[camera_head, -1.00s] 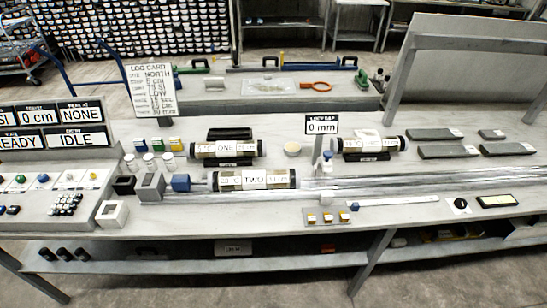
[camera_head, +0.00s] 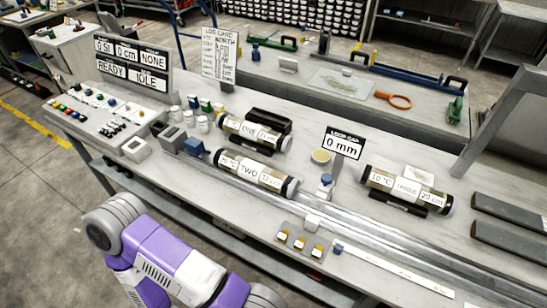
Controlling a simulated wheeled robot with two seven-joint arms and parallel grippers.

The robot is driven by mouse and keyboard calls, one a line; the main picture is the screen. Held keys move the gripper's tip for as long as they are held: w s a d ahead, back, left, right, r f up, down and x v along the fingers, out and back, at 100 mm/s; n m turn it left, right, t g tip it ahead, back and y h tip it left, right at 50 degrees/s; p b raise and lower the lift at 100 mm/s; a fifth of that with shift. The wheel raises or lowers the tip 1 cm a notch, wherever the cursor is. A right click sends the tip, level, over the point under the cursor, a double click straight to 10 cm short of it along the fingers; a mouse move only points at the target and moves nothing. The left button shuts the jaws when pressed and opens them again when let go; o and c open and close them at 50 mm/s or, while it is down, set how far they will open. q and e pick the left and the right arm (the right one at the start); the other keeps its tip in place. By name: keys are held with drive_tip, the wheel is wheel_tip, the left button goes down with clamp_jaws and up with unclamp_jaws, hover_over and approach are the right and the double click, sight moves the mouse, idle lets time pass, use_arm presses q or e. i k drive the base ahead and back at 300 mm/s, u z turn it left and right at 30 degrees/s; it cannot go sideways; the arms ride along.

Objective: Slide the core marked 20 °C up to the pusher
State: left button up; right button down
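The core labelled TWO (camera_head: 270,178) lies in the clear trough (camera_head: 350,222); its temperature figure is too small to read surely. The pusher, a grey block (camera_head: 172,138) with a blue part (camera_head: 194,148), stands at the trough's left end, close to the core's dark left end; I cannot tell whether they touch. The core labelled ONE (camera_head: 238,131) lies behind, its temperature also unclear. The core labelled THREE (camera_head: 380,179) lies at right and seems to read 10 °C and 20 cm. A purple and grey link of my arm shows at lower left. Neither gripper is in view.
A "0 mm" sign (camera_head: 343,146) and a blue-topped post (camera_head: 326,185) stand behind the trough. A plate with yellow pieces (camera_head: 300,241) and a white strip (camera_head: 390,267) lie in front. The button panel (camera_head: 105,112) is at left, dark trays (camera_head: 510,215) at right.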

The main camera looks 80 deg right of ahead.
sight(285, 186)
drive_tip(key=z, duration=1.9)
